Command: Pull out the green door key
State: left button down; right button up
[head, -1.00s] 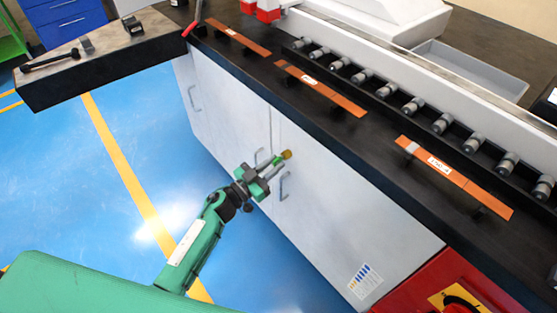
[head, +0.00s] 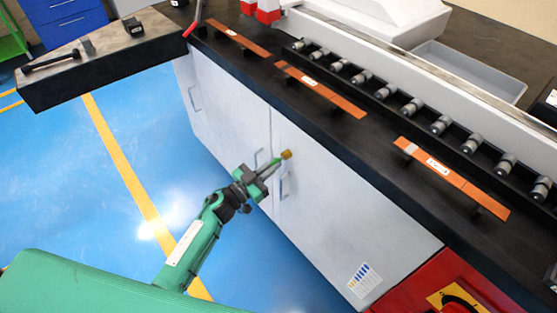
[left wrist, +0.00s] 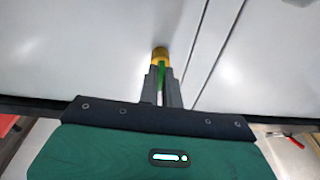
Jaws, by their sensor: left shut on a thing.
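The green door key (left wrist: 161,73) shows as a thin green strip between the fingers of my left gripper (left wrist: 162,84) in the left wrist view. Its tip is at a round brass lock (left wrist: 160,53) on the white cabinet door. In the head view my left gripper (head: 272,169) reaches to the brass lock (head: 286,155) near the seam between two doors. The gripper is shut on the key. The fingers hide most of the key, and I cannot tell how deep it sits in the lock. My right gripper is not in view.
White cabinet doors (head: 325,200) with metal handles (head: 284,184) stand under a black worktop (head: 375,155). Orange busbars (head: 455,178) and grey rollers (head: 440,125) lie on top. A red panel (head: 425,285) is at the lower right. The blue floor (head: 110,200) is clear.

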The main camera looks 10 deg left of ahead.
pick_arm(q)
jog(key=shift+r+p+v, duration=0.2)
jog(key=shift+p+v, duration=0.4)
jog(key=shift+v, duration=0.65)
jog(key=shift+r+p+v, duration=0.2)
jog(key=shift+p+v, duration=0.2)
jog(key=shift+v, duration=0.85)
jog(key=shift+r+p+v, duration=0.2)
jog(key=shift+p+v, duration=0.15)
jog(key=shift+v, duration=0.9)
jog(key=shift+a, duration=0.1)
